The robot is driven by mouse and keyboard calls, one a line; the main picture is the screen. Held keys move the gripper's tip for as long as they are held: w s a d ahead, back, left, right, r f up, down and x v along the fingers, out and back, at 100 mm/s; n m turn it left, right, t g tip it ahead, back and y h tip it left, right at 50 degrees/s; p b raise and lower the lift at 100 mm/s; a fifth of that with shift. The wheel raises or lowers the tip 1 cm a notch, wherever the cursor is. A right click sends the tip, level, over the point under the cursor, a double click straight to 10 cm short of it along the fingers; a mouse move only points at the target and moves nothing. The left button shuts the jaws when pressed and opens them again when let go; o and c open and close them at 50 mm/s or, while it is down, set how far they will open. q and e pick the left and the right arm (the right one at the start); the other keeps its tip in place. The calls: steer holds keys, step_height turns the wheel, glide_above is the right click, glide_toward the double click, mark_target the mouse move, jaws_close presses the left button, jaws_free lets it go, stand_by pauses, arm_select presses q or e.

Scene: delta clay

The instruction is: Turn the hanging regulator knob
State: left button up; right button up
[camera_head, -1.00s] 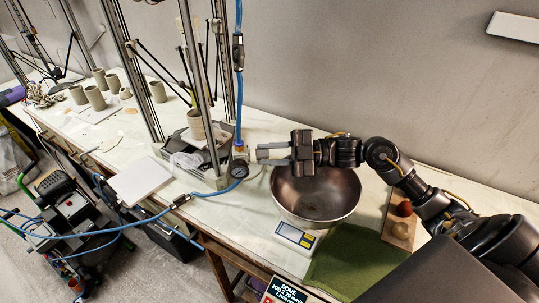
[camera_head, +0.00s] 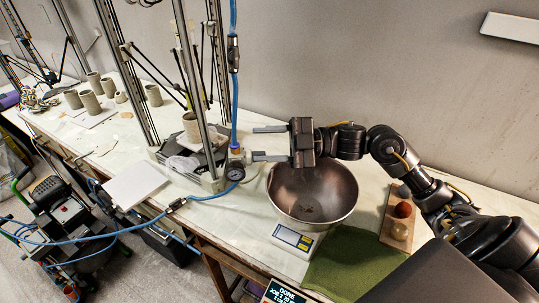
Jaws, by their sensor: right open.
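The hanging regulator (camera_head: 236,162) is on the blue air hose at the front right post of the nearest delta printer. My left gripper is out of view.
A metal bowl (camera_head: 326,192) on a scale (camera_head: 292,240) stands below my right gripper. A green cloth (camera_head: 345,262) and a board with balls (camera_head: 387,232) lie to its right. A white slab (camera_head: 136,184) and the printer's posts are to the left.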

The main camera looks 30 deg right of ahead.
steer(key=s+a+r+p, duration=0.5)
steer(key=s+r+p, duration=0.3)
steer(key=s+p, duration=0.3)
steer(key=shift+s+a+r+p, duration=0.25)
steer(key=shift+a+p, duration=0.15)
steer(key=shift+p, duration=0.4)
